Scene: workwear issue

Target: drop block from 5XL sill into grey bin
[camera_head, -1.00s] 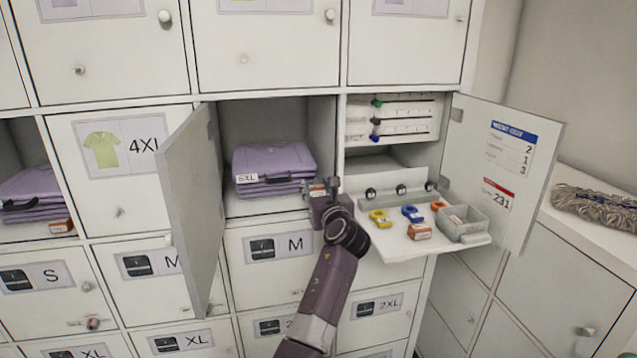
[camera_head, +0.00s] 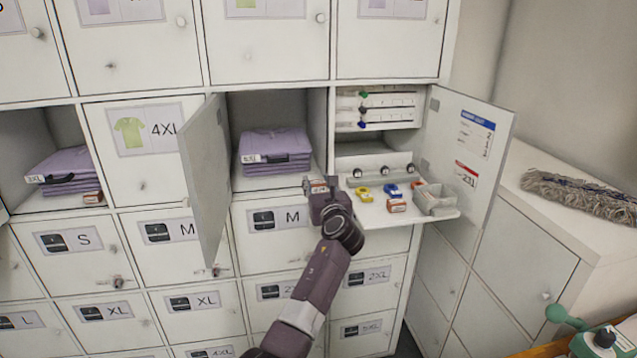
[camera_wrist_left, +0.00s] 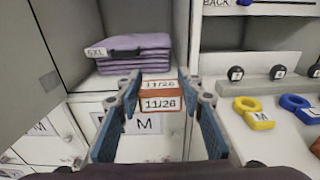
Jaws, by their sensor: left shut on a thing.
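My left gripper (camera_head: 318,186) is shut on a small orange-and-white block (camera_wrist_left: 160,97) labelled 11/26. In the left wrist view the block sits between the blue finger pads. The gripper is at the front right of the open 5XL compartment, by its sill (camera_head: 240,184); whether the block touches the sill I cannot tell. Folded purple garments (camera_head: 275,150) with a 5XL tag lie further inside. The grey bin (camera_head: 437,199) stands to the right, at the right end of the fold-down shelf (camera_head: 375,212). My right gripper is not in view.
Another orange-and-white block (camera_head: 396,205), yellow (camera_head: 364,193) and blue (camera_head: 393,190) ring-shaped tags lie on the shelf between gripper and bin. An open door (camera_head: 205,180) stands left of the compartment, another (camera_head: 465,150) right of the shelf.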

